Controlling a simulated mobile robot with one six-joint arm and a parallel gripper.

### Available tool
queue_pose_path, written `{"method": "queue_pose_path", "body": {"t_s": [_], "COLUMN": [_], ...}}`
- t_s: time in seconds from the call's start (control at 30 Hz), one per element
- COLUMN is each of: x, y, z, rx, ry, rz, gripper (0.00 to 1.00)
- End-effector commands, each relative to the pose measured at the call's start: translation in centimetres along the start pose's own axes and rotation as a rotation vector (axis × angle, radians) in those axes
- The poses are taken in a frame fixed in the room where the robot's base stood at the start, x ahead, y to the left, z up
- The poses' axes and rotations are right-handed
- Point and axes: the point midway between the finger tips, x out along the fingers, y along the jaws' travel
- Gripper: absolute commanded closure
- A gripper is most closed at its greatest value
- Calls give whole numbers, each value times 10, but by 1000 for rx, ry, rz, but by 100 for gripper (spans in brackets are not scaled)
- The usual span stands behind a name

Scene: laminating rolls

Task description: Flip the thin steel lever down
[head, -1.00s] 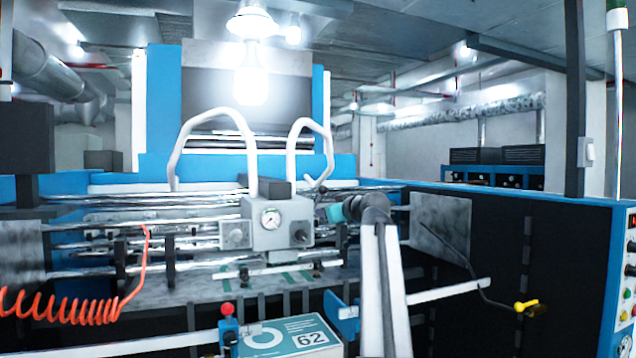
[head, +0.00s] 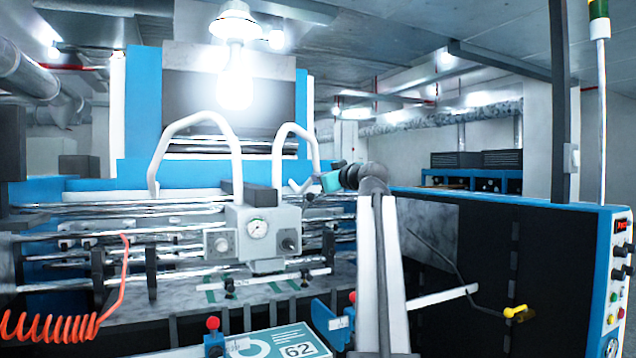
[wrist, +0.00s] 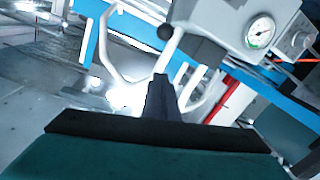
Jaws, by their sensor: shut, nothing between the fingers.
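A thin, bent rod with a yellow grip (head: 518,312) runs along the dark side panel at the right of the head view. It is the likeliest match for the thin steel lever, though I cannot be sure. The rod slopes from a grey plate down to the grip at its lower right end. My gripper (head: 309,188), with a teal body, is shut and empty beside the right white curved tube, well left of and above the grip. In the wrist view, my dark fingers (wrist: 158,88) are together, and the yellow grip does not show.
The grey box with a round gauge (head: 257,229) stands below and left of my gripper. White curved tubes (head: 208,118) rise behind it. Two red-knobbed posts (head: 212,324) stand at the front by a teal box marked 62 (head: 285,344). A button panel (head: 616,270) is at far right.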

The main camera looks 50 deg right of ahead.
Motion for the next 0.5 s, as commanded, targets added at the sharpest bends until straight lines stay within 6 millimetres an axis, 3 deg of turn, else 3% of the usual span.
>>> {"method": "queue_pose_path", "body": {"t_s": [0.5], "x": [64], "y": [3], "z": [-1], "rx": [1], "ry": [-2], "rz": [0], "gripper": [100]}}
